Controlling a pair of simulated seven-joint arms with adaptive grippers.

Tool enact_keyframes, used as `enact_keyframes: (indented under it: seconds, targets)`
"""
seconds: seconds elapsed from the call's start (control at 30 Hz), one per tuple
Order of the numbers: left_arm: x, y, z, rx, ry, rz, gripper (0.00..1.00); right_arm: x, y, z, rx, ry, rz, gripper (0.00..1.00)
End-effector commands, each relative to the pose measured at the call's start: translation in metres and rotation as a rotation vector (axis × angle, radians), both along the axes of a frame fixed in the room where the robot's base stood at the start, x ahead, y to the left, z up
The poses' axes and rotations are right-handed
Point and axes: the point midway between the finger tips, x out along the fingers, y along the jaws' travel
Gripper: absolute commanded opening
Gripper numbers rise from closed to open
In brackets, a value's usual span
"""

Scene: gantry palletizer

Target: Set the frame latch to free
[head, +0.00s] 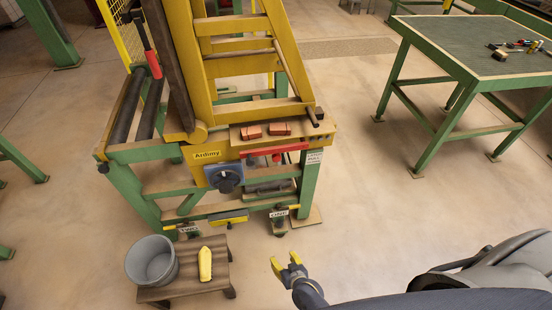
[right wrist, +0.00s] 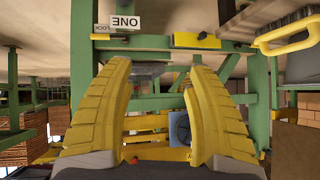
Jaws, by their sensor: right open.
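My right gripper (head: 285,262) is open and empty over the floor, in front of the green and yellow machine and apart from it. In the right wrist view its two yellow fingers (right wrist: 158,72) stand apart, with the machine's front beyond them. That view shows an upside-down "ONE" plate (right wrist: 125,22) beside a small "LOCK" label (right wrist: 101,28). The low "ONE" plate (head: 279,212) also shows in the head view at the machine's right front leg. I cannot tell which part is the frame latch or how it is set. My left gripper is not in view.
A dark knob on a blue-grey plate (head: 227,180) sits on the machine's front. A red-handled lever (head: 153,64) stands at its left. A grey bucket (head: 152,262) and a yellow object (head: 205,264) are on a low stool. A green bench (head: 470,55) stands at right.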

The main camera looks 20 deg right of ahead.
Motion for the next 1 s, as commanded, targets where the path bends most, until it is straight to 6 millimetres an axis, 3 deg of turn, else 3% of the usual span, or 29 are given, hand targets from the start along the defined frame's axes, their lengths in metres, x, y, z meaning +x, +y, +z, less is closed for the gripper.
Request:
enact_keyframes:
  seconds: [0.03,0.1,0.2,0.3,0.43,0.53,0.73,1.0]
  targets:
    - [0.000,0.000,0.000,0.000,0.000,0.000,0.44,0.032,0.001,0.038,0.030,-0.096,-0.038,0.55]
    - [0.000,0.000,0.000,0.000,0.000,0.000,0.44,0.067,-0.003,0.086,0.062,-0.216,-0.085,0.55]
    - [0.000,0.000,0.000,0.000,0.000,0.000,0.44,0.103,-0.013,0.152,0.100,-0.371,-0.147,0.55]
    - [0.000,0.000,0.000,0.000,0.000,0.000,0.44,0.123,-0.026,0.207,0.124,-0.499,-0.198,0.55]
    - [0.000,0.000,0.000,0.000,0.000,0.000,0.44,0.135,-0.041,0.257,0.138,-0.616,-0.242,0.55]
    - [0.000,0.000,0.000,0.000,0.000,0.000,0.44,0.138,-0.048,0.276,0.140,-0.668,-0.262,0.55]
    - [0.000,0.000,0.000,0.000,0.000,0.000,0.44,0.149,-0.051,0.277,0.127,-0.681,-0.265,0.55]
    - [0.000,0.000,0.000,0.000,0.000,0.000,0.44,0.193,-0.055,0.277,0.125,-0.680,-0.263,0.55]
